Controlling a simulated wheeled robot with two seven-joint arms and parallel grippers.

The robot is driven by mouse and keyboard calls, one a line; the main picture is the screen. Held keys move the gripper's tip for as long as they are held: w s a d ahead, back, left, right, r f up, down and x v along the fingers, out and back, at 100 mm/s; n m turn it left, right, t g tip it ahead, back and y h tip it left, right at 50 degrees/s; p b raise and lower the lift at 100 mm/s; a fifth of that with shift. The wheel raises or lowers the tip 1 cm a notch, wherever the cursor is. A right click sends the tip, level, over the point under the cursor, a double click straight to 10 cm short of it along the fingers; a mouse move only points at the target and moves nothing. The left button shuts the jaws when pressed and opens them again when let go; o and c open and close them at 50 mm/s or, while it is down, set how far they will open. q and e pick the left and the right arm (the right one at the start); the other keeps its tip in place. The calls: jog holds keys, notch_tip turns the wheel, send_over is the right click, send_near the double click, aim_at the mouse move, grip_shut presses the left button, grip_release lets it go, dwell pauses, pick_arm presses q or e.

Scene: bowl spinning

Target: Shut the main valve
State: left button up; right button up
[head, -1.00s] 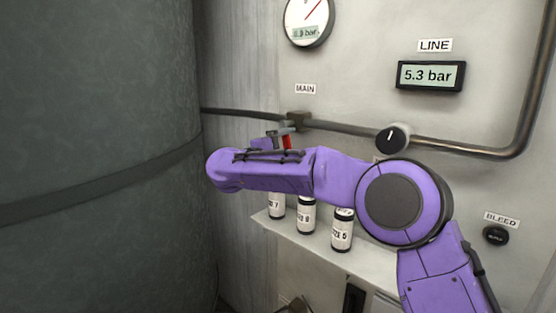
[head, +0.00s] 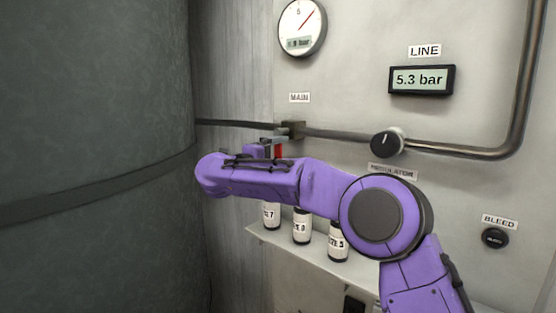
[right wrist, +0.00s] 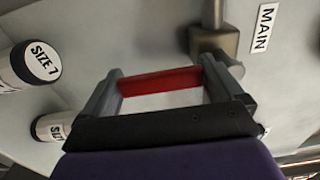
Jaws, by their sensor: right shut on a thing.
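The main valve's body (head: 292,130) sits on the horizontal pipe below the MAIN label (head: 299,98). Its red handle (head: 278,152) hangs roughly downward from the body, across the line of the pipe. The purple right arm partly hides it in the head view. My right gripper (right wrist: 161,72) is shut on this handle. In the right wrist view one finger is at each end of the red handle (right wrist: 160,81), and the valve body (right wrist: 212,40) is just beyond the fingers. My left gripper is not in view.
A regulator knob (head: 386,143) and a bleed button (head: 495,238) are on the panel right of my arm. Several labelled canisters (head: 302,226) stand on a shelf (head: 375,268) under my forearm. A large dark tank (head: 95,150) fills the left.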

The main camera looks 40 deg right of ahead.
jog(key=o, duration=1.1)
jog(key=shift+o, duration=0.2)
jog(key=b+v, duration=0.1)
jog(key=v, duration=0.9)
jog(key=shift+a+b, duration=0.3)
jog(key=shift+b, duration=0.05)
